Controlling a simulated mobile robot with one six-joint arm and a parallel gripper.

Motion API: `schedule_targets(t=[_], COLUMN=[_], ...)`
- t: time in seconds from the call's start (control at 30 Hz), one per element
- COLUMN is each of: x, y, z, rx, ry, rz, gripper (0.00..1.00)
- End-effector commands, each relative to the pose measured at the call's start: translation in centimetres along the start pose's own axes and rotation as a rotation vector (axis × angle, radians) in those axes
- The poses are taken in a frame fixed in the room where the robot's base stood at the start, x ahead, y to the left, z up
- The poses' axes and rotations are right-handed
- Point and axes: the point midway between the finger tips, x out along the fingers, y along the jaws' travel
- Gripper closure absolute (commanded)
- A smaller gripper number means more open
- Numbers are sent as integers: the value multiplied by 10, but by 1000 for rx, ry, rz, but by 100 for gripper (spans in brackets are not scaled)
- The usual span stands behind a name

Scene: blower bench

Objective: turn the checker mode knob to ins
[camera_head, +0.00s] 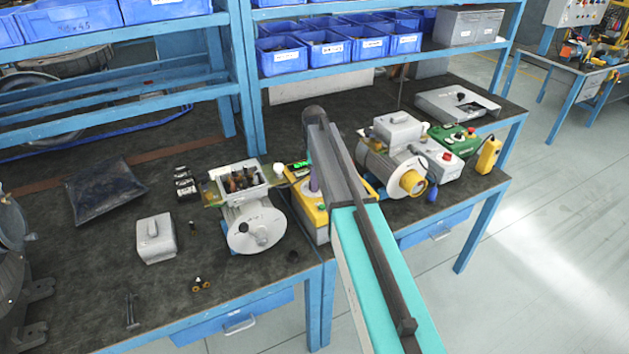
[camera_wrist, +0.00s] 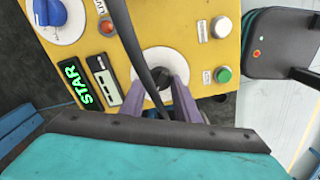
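The yellow checker box (camera_head: 324,232) stands on the bench near its front edge, partly hidden behind my arm in the head view. In the wrist view its yellow panel (camera_wrist: 180,28) shows a black knob (camera_wrist: 160,78) on a pale round dial. My gripper (camera_wrist: 163,92) is at this knob, with one purple finger on either side of it. A dark strip crosses in front, so I cannot tell whether the fingers touch the knob. The dial marks are not readable. A lit green display (camera_wrist: 78,84) reads "STAR". My gripper's purple fingers (camera_head: 315,183) barely show in the head view.
The panel also carries a blue knob (camera_wrist: 50,14), a green button (camera_wrist: 223,74) and a white button (camera_wrist: 221,27). A motor with an open terminal box (camera_head: 252,222) stands left of the checker. Another motor with a yellow ring (camera_head: 412,183) stands to the right.

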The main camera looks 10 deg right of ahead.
Motion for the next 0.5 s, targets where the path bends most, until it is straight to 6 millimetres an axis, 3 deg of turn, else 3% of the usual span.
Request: schedule_targets(t=[0.5], x=[0], y=[0], z=[2], rx=[77], ry=[0], rz=[-1], gripper=[94])
